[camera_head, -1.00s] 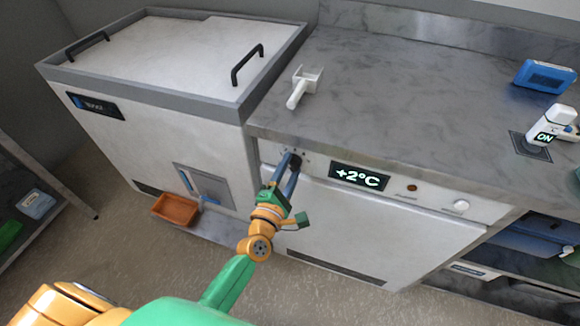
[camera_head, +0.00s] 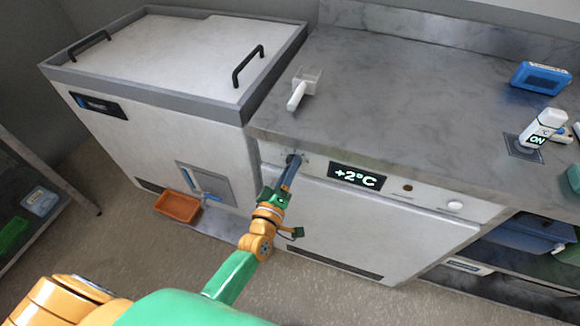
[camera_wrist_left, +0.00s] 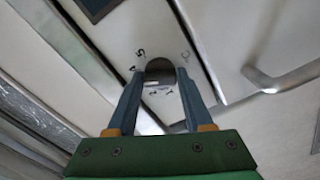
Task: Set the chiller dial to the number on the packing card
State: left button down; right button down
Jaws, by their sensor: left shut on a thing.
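The chiller dial (camera_head: 293,160) is a dark round knob at the left end of the chiller's front panel. It also shows in the left wrist view (camera_wrist_left: 159,66), with small marks around it that I cannot read. My left gripper (camera_head: 290,166) is shut on the dial, one finger on each side; it also shows in the left wrist view (camera_wrist_left: 160,80). The chiller's display (camera_head: 357,177) reads +2°C. I cannot make out a packing card. My right gripper is not in view.
A chest with a lid (camera_head: 160,55) stands to the left, with an orange tray (camera_head: 178,207) low in front. On the counter (camera_head: 400,110) are a white scoop (camera_head: 303,88), a blue box (camera_head: 541,77) and a white device (camera_head: 543,127) showing ON.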

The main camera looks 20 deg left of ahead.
pick_arm(q)
jog(key=m+p, duration=0.1)
jog(key=m, duration=0.9)
jog(key=shift+p, duration=0.35)
jog(key=shift+m, duration=0.4)
jog(key=shift+c, duration=1.7)
grip_release()
jog(key=s, duration=0.7)
jog(key=shift+a+p, duration=0.15)
jog(key=shift+p, duration=0.2)
